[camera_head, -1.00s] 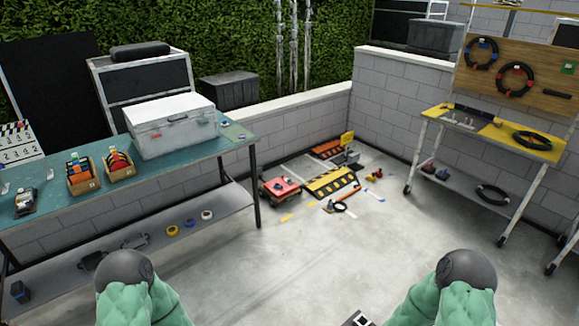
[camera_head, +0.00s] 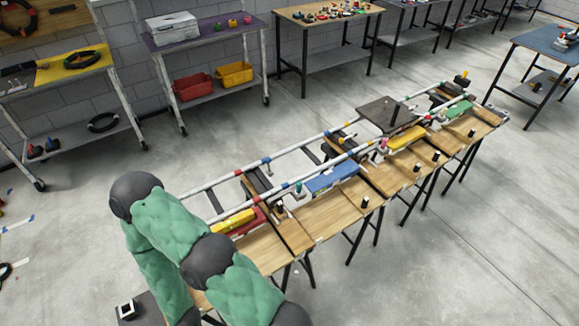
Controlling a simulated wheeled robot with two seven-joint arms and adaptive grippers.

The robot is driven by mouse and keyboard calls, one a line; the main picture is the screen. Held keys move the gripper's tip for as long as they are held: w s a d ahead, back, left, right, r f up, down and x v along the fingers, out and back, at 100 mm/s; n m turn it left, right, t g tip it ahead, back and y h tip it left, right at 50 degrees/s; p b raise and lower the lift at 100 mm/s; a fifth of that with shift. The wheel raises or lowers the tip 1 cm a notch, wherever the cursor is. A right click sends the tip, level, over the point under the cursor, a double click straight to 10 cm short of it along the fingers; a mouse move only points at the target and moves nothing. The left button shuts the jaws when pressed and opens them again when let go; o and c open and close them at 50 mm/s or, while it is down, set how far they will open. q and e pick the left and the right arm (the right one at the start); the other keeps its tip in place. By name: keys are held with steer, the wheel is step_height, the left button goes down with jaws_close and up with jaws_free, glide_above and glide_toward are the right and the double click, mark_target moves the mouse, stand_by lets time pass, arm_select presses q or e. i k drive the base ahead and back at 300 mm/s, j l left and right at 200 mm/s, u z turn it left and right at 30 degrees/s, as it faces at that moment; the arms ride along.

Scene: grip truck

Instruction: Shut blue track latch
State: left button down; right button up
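A long track (camera_head: 300,148) of two pale rails runs diagonally over a row of wooden tabletops in the camera_head view. A blue block-like part (camera_head: 332,177) sits beside the near rail, about midway along the track. A small blue band (camera_head: 266,161) shows on the far rail. The latch itself is too small to make out, and I cannot tell whether it is open or shut. My green arm links fill the lower left and cover the near left end of the tables. Neither of my grippers is in view.
Yellow (camera_head: 407,138) and green (camera_head: 458,110) parts line the track farther right; a dark platform (camera_head: 390,115) sits on the rails. Small black posts stand on the tabletops. A cart with red (camera_head: 192,88) and yellow (camera_head: 234,74) bins stands behind. The floor (camera_head: 490,230) at right is clear.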

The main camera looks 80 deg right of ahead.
mark_target(267, 160)
steer(key=l+z, duration=0.1)
steer(key=z, duration=2.3)
